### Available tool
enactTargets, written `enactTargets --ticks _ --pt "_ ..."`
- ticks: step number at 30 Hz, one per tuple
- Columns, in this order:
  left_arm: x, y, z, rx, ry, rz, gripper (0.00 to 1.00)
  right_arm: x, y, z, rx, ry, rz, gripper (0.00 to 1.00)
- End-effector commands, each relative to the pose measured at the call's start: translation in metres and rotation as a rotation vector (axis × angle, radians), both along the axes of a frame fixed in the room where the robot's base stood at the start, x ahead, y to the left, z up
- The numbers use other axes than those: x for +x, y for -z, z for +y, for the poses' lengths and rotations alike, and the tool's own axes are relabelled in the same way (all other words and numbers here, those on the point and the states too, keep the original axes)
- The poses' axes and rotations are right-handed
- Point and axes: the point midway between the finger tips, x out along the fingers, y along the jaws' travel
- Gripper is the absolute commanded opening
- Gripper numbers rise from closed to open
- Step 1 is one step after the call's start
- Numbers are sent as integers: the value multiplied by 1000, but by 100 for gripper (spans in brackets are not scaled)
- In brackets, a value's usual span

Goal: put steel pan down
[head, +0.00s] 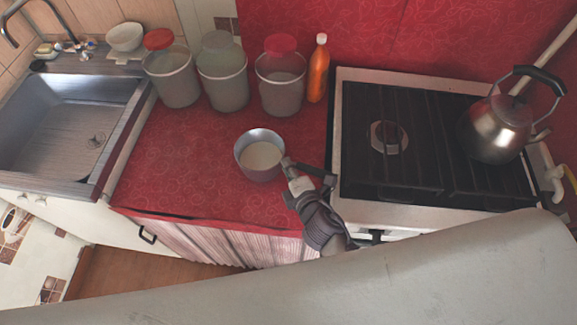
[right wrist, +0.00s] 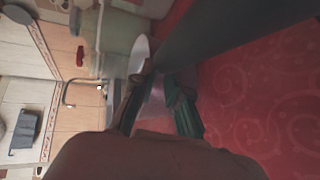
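The steel pan (head: 259,172) is a round, grey, deep vessel with a pale inside. It is upright over the red counter, left of the stove. I cannot tell whether its base touches the counter. My right gripper (head: 289,166) reaches its right side and appears shut on it, near the rim. In the right wrist view my fingers (right wrist: 157,88) close in on the pan's side, with its pale rim (right wrist: 140,54) just beyond. A dark bar partly hides the contact there. My left gripper is not in view.
The red counter (head: 200,150) is clear around the pan. Several lidded jars (head: 222,85) and an orange bottle (head: 318,70) stand behind it. The stove (head: 435,140) with a kettle (head: 495,130) is on the right, the sink (head: 60,125) on the left.

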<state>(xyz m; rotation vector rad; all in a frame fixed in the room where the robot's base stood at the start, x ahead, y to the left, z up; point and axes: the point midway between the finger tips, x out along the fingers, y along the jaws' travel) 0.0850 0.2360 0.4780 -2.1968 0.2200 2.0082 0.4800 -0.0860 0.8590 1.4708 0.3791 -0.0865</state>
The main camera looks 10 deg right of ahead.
Motion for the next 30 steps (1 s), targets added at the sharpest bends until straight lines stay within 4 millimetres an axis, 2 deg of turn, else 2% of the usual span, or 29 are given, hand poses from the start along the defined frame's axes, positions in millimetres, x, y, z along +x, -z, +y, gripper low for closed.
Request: enactTargets --ticks 1,4,16,20,30 --pt "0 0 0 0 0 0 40 0 0 0 1 0 2 24" --pt "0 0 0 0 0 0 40 0 0 0 1 0 2 40" --pt "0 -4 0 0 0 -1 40 -3 -4 0 -1 0 3 40" --pt "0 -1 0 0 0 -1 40 -23 -8 -4 0 1 4 40" --pt "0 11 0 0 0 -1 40 -90 -30 -16 1 2 3 40"
